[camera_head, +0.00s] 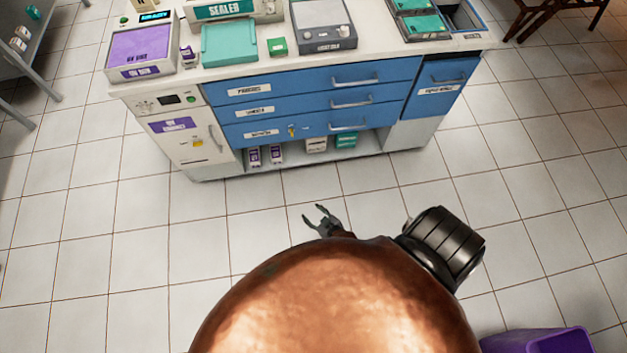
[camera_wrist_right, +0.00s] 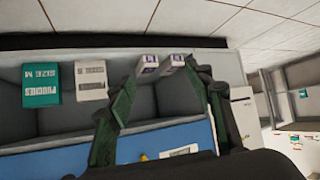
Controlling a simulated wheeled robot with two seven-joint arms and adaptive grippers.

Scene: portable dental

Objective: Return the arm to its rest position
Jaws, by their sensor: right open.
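My right gripper (camera_head: 314,212) shows in the head view beyond my copper-coloured body part, over the tiled floor in front of the blue cabinet. Its fingers are spread and nothing is between them. In the right wrist view the two dark fingers (camera_wrist_right: 160,74) are apart and point towards the cabinet's open lower shelf (camera_wrist_right: 80,118). My left gripper is not in view.
The blue drawer cabinet (camera_head: 310,98) stands ahead, with purple-white boxes (camera_head: 254,156), a white box (camera_head: 316,144) and a teal box (camera_head: 346,140) on its lower shelf. A purple bin (camera_head: 540,342) is at lower right. Floor left is clear.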

